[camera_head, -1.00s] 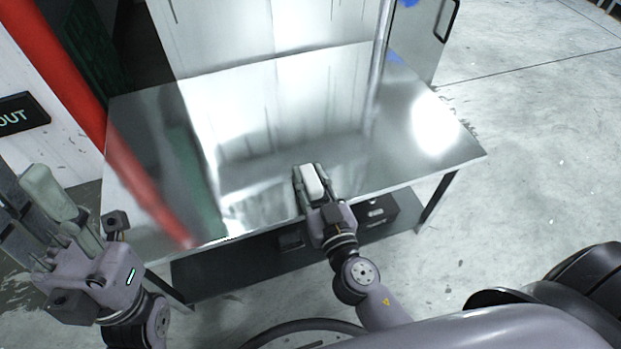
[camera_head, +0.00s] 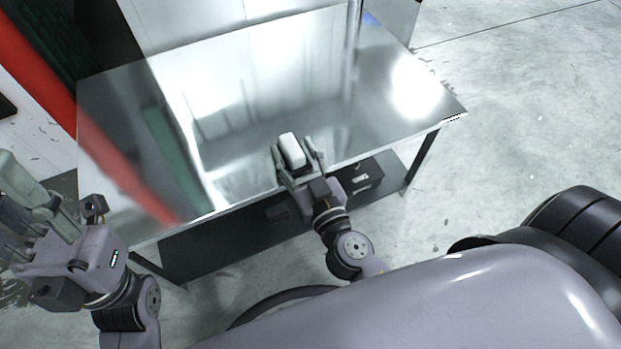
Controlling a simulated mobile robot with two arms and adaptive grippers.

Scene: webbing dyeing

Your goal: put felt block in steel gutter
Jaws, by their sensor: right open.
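A small white block (camera_head: 292,149), which looks like the felt block, is at the front of the shiny metal table (camera_head: 390,125). My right gripper (camera_head: 298,156) is open, its fingers spread on either side of the block's near part, with the block's far end reaching past them. I cannot tell whether a finger touches it. My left gripper (camera_head: 30,205) is at the left edge, partly cut off, left of the table. Its fingertips are unclear. I cannot make out a steel gutter.
The tabletop around the block is bare and mirror-like, with strong reflections. A dark shelf (camera_head: 215,240) under the table holds a black box (camera_head: 362,177). Open floor (camera_head: 520,110) lies to the right of the table.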

